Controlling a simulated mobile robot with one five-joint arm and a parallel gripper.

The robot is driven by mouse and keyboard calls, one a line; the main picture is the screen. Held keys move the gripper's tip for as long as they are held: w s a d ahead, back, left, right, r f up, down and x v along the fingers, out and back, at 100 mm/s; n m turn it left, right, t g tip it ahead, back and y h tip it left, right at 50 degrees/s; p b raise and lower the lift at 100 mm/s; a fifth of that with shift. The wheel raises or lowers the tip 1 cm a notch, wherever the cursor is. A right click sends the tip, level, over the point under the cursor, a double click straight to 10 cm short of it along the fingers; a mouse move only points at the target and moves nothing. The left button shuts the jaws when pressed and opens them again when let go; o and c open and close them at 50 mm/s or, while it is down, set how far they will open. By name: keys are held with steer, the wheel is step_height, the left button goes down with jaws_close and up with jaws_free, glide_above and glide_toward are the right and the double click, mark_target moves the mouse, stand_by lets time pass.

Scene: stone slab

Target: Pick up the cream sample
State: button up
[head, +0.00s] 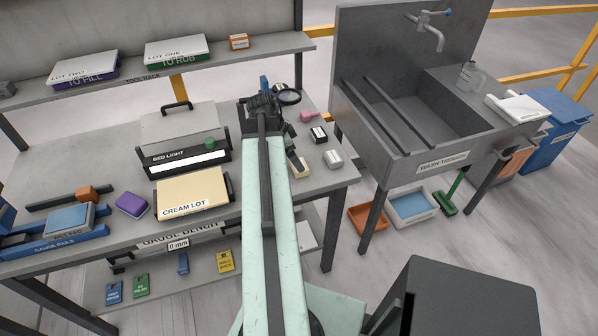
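A small cream block (301,170), which looks like the cream sample, lies on the bench right of my arm; its left part is hidden by the arm and a dark piece. A larger cream slab labelled "CREAM LOT" (193,196) lies left of my arm. My arm reaches up the middle of the head view over the bench. The dark part at its far end (262,108) shows, but I cannot make out two fingertips or whether they are open. A dark slanted piece beside the cream block may be part of my gripper; I cannot tell if it touches the block.
A black-and-white block (318,135), a pale block (333,158), a pink piece (309,116) and a magnifier (289,97) stand close by. The bed light (186,161), purple block (132,204) and gauge rails (54,243) are left. The shelf (220,53) is behind, the sink (410,115) right.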

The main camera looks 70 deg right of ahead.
steer(key=b+x, duration=0.4)
steer(key=x, duration=0.1)
steer(key=shift+w+a+f, duration=0.1)
steer(key=shift+a+f, duration=0.1)
steer(key=shift+a, duration=0.05)
steer(key=shift+r, duration=0.2)
steer(key=c, duration=1.7)
steer(key=shift+c, duration=0.2)
steer(key=shift+r, duration=0.1)
step_height(320, 180, up, 10)
steer(key=p, duration=1)
